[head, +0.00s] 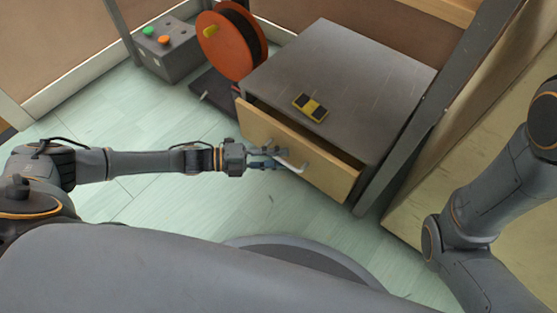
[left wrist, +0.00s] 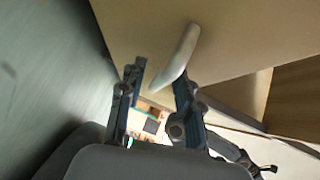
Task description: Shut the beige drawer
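The beige drawer (head: 300,153) stands partly open below a grey cabinet top, its dark inside showing as a narrow gap. A pale curved handle (head: 291,163) sits on its front; the handle (left wrist: 182,55) also shows in the left wrist view. My left gripper (head: 276,160) is at the handle, in front of the drawer. In the left wrist view its fingers (left wrist: 159,78) are apart, with the handle's lower end close to the right finger. Whether they touch is unclear. My right gripper is out of view; only arm links show at the right.
A black and yellow block (head: 310,107) lies on the cabinet top (head: 345,75). An orange reel (head: 229,45) and a grey button box (head: 168,50) stand behind, to the left. A grey post (head: 420,125) rises right of the drawer. The floor (head: 150,205) in front is mostly clear.

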